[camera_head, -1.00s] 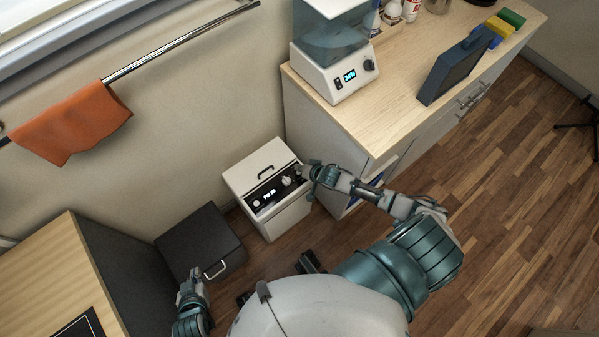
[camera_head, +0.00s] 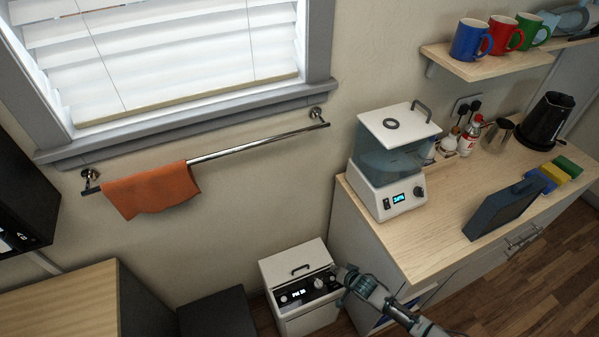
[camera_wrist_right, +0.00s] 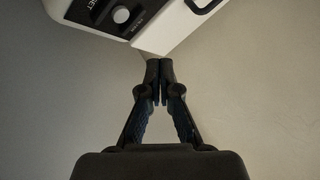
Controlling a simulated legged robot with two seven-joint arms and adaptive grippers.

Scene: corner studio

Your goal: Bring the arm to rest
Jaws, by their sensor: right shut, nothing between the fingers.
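My right arm comes in from the lower right in the head view. Its gripper (camera_head: 345,272) is beside the right end of the control panel of a white box-shaped appliance (camera_head: 303,315) on the floor. Whether it touches the panel is hard to tell in the head view. In the right wrist view the two fingers of the gripper (camera_wrist_right: 159,70) are closed together and empty. The appliance's edge with a round knob (camera_wrist_right: 122,15) lies beyond the fingertips, with a gap visible. My left gripper is outside both current views.
A wooden counter (camera_head: 440,240) stands right of the appliance, bearing a clear-walled device (camera_head: 395,190), a dark tablet-like panel (camera_head: 505,207) and a kettle (camera_head: 545,120). A dark box (camera_head: 217,315) is left of the appliance. An orange towel (camera_head: 150,190) hangs on a wall rail.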

